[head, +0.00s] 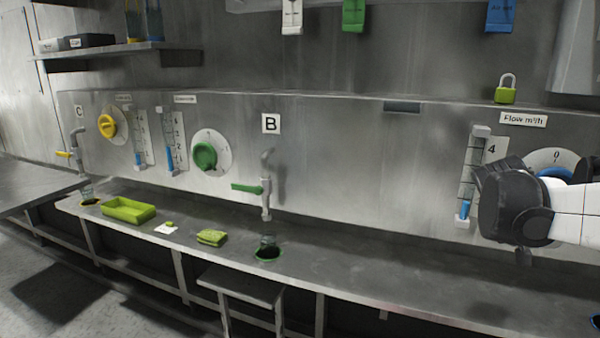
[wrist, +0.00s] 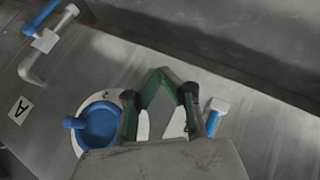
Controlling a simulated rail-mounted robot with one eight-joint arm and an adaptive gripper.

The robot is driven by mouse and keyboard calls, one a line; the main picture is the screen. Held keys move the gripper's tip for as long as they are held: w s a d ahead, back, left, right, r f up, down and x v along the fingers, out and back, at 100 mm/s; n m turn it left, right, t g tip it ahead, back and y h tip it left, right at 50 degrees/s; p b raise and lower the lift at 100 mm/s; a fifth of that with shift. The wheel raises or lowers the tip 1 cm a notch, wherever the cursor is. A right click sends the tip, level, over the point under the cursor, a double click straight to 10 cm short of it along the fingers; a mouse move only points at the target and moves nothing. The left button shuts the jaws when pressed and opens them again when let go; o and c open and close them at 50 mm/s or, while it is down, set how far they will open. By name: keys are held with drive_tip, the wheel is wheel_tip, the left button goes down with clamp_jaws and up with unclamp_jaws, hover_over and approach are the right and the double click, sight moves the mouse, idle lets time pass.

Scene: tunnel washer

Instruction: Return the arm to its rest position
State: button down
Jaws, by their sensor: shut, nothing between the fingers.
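My gripper (wrist: 160,76) shows in the wrist view with its green fingers brought together at the tips and nothing between them. In the head view my dark gripper (head: 512,205) and white arm are at the far right, in front of the wall panel. They partly cover a blue dial marked 0 (head: 553,172). In the wrist view the blue knob (wrist: 98,125) is left of the fingers, and a blue-and-white gauge (wrist: 215,113) is just right of them. I cannot tell the exact gap to the panel.
A flow gauge (head: 466,180) is just left of my gripper. A green-handled tap (head: 265,190), green dial (head: 205,155), sponge (head: 211,237) and green tray (head: 129,209) are farther left. A padlock (head: 506,90) stands on the panel's ledge. The right part of the counter (head: 420,275) is mostly clear.

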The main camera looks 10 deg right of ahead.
drive_tip(key=w+a+n+t+y, duration=0.15)
drive_tip(key=w+a, duration=0.25)
drive_tip(key=a, duration=0.6)
drive_tip(key=s+a+f+n+t+y, duration=0.1)
drive_tip(key=s+a+f+y, duration=0.1)
drive_tip(key=a, duration=0.7)
drive_tip(key=s+a+f+n+y+p, duration=0.1)
drive_tip(key=s+a, duration=0.4)
drive_tip(key=a, duration=0.5)
drive_tip(key=s+a+f+n+t+y, duration=0.1)
drive_tip(key=s+a+f+y, duration=0.2)
drive_tip(key=a, duration=0.7)
drive_tip(key=shift+s+t+y+p, duration=0.35)
drive_tip(key=shift+s+y, duration=0.1)
drive_tip(key=shift+s, duration=0.2)
drive_tip(key=shift+r, duration=0.1)
